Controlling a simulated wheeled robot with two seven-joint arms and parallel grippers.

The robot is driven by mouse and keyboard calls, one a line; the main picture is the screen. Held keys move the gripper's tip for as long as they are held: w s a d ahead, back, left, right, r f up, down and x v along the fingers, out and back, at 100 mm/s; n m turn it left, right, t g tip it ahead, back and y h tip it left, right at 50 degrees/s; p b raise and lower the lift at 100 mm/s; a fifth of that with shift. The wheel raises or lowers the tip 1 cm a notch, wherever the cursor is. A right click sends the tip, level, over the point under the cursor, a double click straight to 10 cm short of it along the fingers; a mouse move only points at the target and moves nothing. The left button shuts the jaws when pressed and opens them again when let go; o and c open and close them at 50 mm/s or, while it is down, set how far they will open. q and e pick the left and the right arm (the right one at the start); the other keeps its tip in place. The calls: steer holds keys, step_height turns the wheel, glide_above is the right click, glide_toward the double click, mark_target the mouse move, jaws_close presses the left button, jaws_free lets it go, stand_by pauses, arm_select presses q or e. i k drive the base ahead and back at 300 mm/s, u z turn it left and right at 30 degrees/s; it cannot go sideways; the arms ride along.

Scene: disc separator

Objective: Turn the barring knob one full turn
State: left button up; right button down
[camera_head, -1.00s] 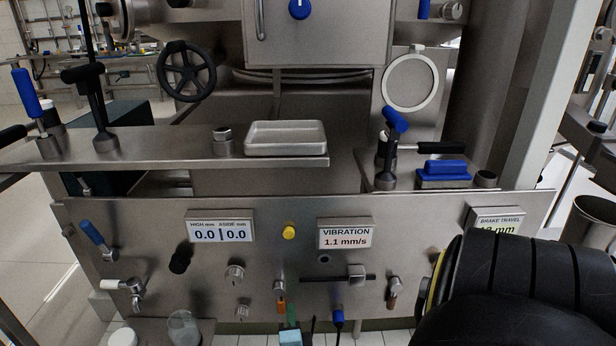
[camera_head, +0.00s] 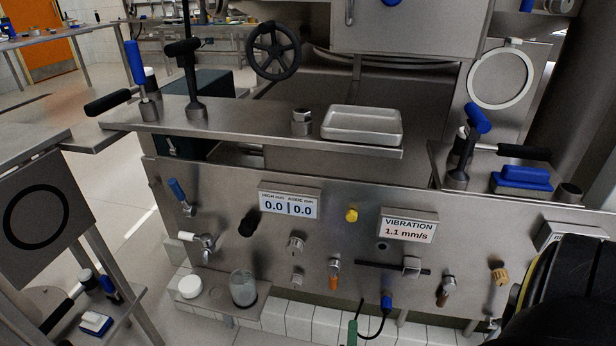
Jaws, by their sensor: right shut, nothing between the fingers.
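No label marks the barring knob, so I cannot tell which knob it is. On the steel front panel (camera_head: 340,250) are a black knob (camera_head: 249,222), a ridged metal knob (camera_head: 296,244) and a smaller metal knob (camera_head: 297,279) below it. My right gripper (camera_head: 530,300) is at the lower right edge, black with a yellow band. It is shut and empty, well to the right of these knobs and apart from them. Its fingertips are not clearly visible. My left gripper is not in view.
A yellow button (camera_head: 351,215) sits between two displays. A blue lever (camera_head: 178,192), a white-handled tap (camera_head: 200,240) and a slider (camera_head: 411,266) stick out from the panel. A glass beaker (camera_head: 243,289) stands below. A metal tray (camera_head: 362,124) lies on the shelf above.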

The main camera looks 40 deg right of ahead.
mark_target(248, 227)
steer(key=k, duration=1)
